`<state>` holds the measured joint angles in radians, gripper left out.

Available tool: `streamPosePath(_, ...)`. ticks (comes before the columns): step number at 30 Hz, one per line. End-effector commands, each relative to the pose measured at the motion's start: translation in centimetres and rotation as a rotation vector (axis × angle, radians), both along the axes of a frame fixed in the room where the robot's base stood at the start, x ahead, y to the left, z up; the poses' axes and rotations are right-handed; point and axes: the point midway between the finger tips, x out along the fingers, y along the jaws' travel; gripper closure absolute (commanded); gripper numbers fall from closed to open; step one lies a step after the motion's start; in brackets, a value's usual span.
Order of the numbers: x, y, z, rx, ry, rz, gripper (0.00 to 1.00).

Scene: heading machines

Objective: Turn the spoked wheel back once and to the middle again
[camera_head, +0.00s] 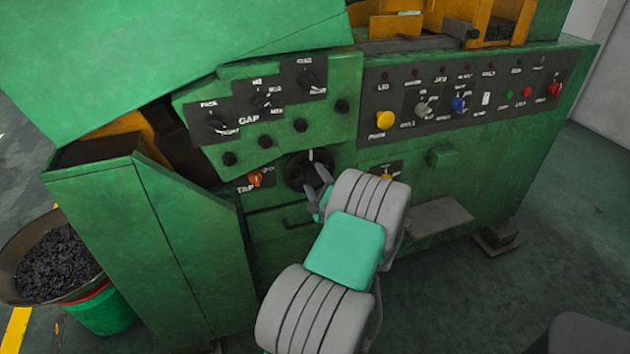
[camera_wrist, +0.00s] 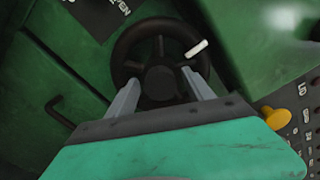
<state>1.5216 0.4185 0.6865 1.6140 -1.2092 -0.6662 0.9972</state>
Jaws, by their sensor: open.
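The spoked wheel (camera_head: 296,172) is a small black handwheel low on the front of the green machine, with a pale handle or mark at its top. In the wrist view the wheel (camera_wrist: 119,52) shows its dark rim, spokes and hub, and the white handle sits at upper right. My gripper (camera_head: 320,187) is in front of the wheel at its lower right. In the wrist view my gripper (camera_wrist: 160,88) has its two grey fingers apart, one on each side of the hub, over the lower part of the wheel. I cannot tell whether they touch it.
An orange knob (camera_head: 255,179) is left of the wheel, and a yellow knob (camera_head: 387,177) is to its right. A dark pull handle (camera_wrist: 59,112) shows at left in the wrist view. A grey ledge (camera_head: 440,217) juts out at right. A green bin (camera_head: 105,310) stands at left.

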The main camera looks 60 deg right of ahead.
Motion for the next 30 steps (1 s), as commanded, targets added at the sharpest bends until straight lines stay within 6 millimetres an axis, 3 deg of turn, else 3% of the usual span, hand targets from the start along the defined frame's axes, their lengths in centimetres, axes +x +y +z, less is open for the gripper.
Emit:
streamPosePath(9, -4.6, 3.6, -0.1, 0.003, -0.001, -0.005, 0.39)
streamPosePath(15, -5.9, 4.9, 0.0, 0.001, -0.001, -0.002, 0.39)
streamPosePath(26, -5.6, 5.0, 0.0, -0.002, 0.004, 0.007, 0.39)
streamPosePath(29, -3.2, 6.4, 0.4, -0.027, 0.058, 0.074, 0.39)
streamPosePath(30, -1.4, 7.6, 0.7, -0.048, 0.102, 0.129, 0.39)
